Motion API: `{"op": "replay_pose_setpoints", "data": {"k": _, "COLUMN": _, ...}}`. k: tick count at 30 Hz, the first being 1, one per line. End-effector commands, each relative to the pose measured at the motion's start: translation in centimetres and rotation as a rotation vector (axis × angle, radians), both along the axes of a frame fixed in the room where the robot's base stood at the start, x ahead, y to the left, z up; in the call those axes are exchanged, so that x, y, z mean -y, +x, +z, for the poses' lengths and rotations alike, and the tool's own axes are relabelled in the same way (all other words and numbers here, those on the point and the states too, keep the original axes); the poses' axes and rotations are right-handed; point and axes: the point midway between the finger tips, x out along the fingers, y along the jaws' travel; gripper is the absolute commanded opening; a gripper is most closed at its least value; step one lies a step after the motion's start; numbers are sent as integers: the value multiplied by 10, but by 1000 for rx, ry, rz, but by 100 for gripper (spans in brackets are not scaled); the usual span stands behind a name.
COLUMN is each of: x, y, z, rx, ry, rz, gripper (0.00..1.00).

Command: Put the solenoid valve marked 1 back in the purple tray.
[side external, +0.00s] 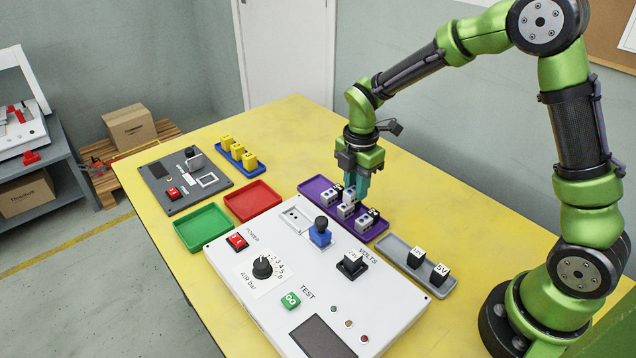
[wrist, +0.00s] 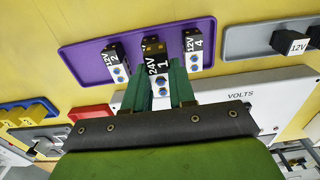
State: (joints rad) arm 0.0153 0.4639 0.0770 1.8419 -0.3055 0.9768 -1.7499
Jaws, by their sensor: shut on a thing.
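The solenoid valve marked 1 (wrist: 156,65), a black and white block also labelled 24V, is between the green fingers of my gripper (wrist: 160,88). My gripper (side external: 357,190) is shut on it, over the purple tray (side external: 312,187). In the wrist view, the purple tray (wrist: 76,58) lies behind the valve. The 12V valve marked 2 (wrist: 115,62) stands in the tray to its left, and the 12V valve marked 4 (wrist: 196,50) to its right. I cannot tell whether the held valve touches the tray floor. My fingers partly hide the valves in the side view.
The white test panel (side external: 385,305), with a blue-based part (side external: 320,233), lies just in front of the purple tray. A grey tray (side external: 392,248) with two voltage blocks is to the right. Red (side external: 252,201) and green (side external: 203,228) trays are left. The yellow table is clear behind.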

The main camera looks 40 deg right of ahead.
Motion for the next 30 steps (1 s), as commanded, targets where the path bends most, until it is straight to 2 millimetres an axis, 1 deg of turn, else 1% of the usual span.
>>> {"op": "replay_pose_setpoints", "data": {"k": 1, "x": -1, "y": 15, "z": -2, "rx": 0, "ry": -1, "rz": -1, "gripper": 0}}
{"op": "replay_pose_setpoints", "data": {"k": 6, "x": -3, "y": 56, "z": -6, "rx": 0, "ry": 0, "rz": -2, "gripper": 0}}
{"op": "replay_pose_setpoints", "data": {"k": 9, "x": -4, "y": 78, "z": -8, "rx": 1, "ry": -1, "rz": -3, "gripper": 0}}
{"op": "replay_pose_setpoints", "data": {"k": 13, "x": -5, "y": 101, "z": -10, "rx": 0, "ry": -1, "rz": -2, "gripper": 0}}
{"op": "replay_pose_setpoints", "data": {"k": 16, "x": -5, "y": 111, "z": -11, "rx": -1, "ry": -1, "rz": -3, "gripper": 0}}
{"op": "replay_pose_setpoints", "data": {"k": 24, "x": -6, "y": 124, "z": -13, "rx": -1, "ry": -1, "rz": -3, "gripper": 0}}
{"op": "replay_pose_setpoints", "data": {"k": 27, "x": -6, "y": 122, "z": -32, "rx": -5, "ry": -1, "rz": -2, "gripper": 0}}
{"op": "replay_pose_setpoints", "data": {"k": 30, "x": -6, "y": 122, "z": -45, "rx": -3, "ry": -1, "rz": -3, "gripper": 0}}
